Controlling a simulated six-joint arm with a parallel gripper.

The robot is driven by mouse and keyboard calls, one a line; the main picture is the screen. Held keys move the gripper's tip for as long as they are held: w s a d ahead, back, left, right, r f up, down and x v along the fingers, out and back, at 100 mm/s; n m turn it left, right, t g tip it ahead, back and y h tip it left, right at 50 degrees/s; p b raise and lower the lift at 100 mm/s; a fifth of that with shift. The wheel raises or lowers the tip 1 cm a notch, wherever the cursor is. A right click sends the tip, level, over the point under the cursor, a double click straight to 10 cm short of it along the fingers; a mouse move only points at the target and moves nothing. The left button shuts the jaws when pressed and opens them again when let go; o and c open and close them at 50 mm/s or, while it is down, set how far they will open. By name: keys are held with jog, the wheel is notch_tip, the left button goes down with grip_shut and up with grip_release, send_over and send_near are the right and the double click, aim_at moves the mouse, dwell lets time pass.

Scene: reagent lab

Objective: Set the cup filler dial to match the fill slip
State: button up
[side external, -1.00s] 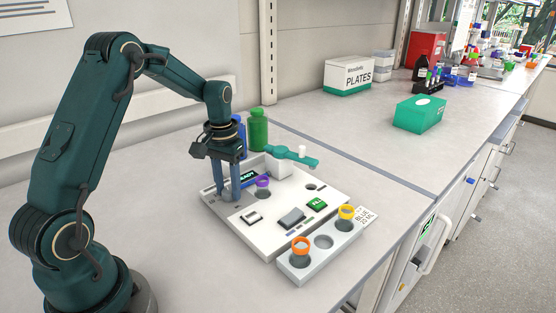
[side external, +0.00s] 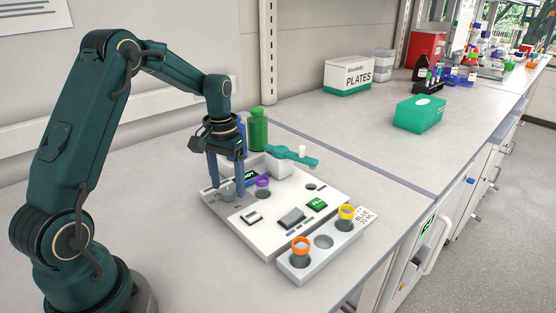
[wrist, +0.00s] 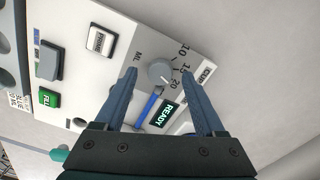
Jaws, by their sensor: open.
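The grey round dial (wrist: 160,71) sits on the white filler panel (wrist: 120,62), beside marks reading 10, 15 and 20 and the letters ML. I cannot make out clearly where its pointer stands. In the side view the dial (side external: 227,194) is partly hidden under my gripper (side external: 226,188). My gripper is open, its two fingers on either side of the dial and apart from it, seemingly at or above its top. The wrist view also shows my gripper (wrist: 159,72). The fill slip (side external: 364,217) reads BLUE 20 ML and lies at the rack's far end.
A grey rack (side external: 323,262) holds an orange-rimmed cup (side external: 301,246) and a yellow-rimmed cup (side external: 346,214). A purple-rimmed cup (side external: 263,183) is close to the right finger. A green READY display (wrist: 164,114), green FILL button (wrist: 49,98) and green bottle (side external: 258,130) are nearby.

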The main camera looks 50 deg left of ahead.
aim_at(229, 190)
notch_tip(229, 190, up, 4)
jog(key=shift+r, duration=0.1)
dwell(0.4)
jog(key=s+d+r+m+t, duration=0.3)
jog(key=d+r, duration=0.6)
jog(key=r, duration=0.1)
jog(key=s+d+f+t, duration=0.1)
jog(key=s+d, duration=0.2)
jog(key=s, duration=0.3)
jog(key=s+d+f+m+t, duration=0.1)
jog(key=s+d, duration=0.2)
jog(key=s, duration=0.2)
jog(key=shift+s+d+f+t, duration=0.3)
jog(key=shift+s+f, duration=0.05)
